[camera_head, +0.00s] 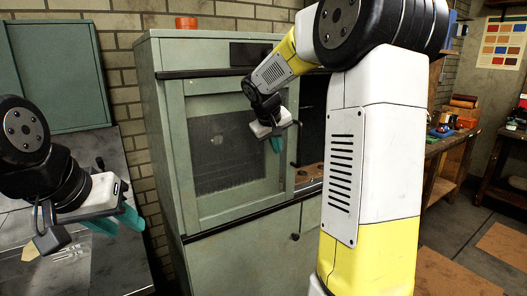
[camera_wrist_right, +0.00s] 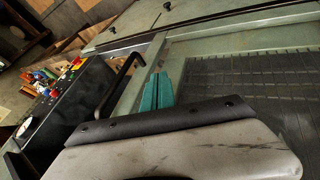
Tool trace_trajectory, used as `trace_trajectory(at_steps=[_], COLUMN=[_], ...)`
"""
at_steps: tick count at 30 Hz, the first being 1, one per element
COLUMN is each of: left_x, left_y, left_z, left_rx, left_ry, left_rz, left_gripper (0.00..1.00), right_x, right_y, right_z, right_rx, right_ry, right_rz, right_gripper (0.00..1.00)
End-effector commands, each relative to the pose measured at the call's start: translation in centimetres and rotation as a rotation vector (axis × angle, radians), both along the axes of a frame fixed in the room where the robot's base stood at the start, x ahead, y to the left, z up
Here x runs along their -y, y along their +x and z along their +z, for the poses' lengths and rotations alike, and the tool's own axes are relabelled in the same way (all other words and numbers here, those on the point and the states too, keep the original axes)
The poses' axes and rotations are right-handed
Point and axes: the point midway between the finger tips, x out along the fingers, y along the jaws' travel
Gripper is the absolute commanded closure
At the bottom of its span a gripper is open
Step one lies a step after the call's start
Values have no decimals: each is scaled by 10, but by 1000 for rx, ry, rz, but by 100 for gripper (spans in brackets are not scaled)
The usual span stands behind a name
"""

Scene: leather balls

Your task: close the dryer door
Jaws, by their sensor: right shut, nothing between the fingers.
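The dryer (camera_head: 172,150) is a tall grey-green cabinet. Its door (camera_head: 192,165), with a mesh-like glass window (camera_head: 222,150), stands partly open, and dark interior shows past its right edge. My right gripper (camera_head: 276,143) is shut and empty, in front of the door near its free edge. In the right wrist view its teal fingertips (camera_wrist_right: 156,90) lie over the door frame, beside the black bar handle (camera_wrist_right: 122,82); I cannot tell whether they touch the door. My left gripper (camera_head: 115,220) hangs at the left, away from the dryer; its finger gap is unclear.
A rack with holes (camera_head: 310,180) shows inside the dryer. My right arm hides the dryer's right side. A workbench (camera_head: 443,155) with small items stands at the right. A grey work surface (camera_head: 120,265) lies below my left gripper. An orange object (camera_head: 186,22) sits on top of the dryer.

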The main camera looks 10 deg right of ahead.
Motion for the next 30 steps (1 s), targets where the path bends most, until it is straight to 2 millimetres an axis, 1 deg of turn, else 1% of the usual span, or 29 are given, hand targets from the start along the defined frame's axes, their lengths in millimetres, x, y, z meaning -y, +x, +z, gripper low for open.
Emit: trace_trajectory(at_steps=[1,12,15,19,24,30], left_x=[0,0,0,0,0,0], left_y=[0,0,0,0,0,0], left_z=[0,0,0,0,0,0], left_rx=[0,0,0,0,0,0], left_ry=[0,0,0,0,0,0], left_rz=[0,0,0,0,0,0], left_gripper=[64,64,64,64,64,64], right_x=[4,27,45,56,62,62], right_y=[3,40,44,48,50,50], right_z=[-9,-74,-74,-76,-77,-77], right_rx=[-5,-4,0,0,0,0], right_ry=[-1,0,2,1,2,3], right_rz=[-2,0,-5,0,0,2], right_gripper=[100,100,100,100,100,100])
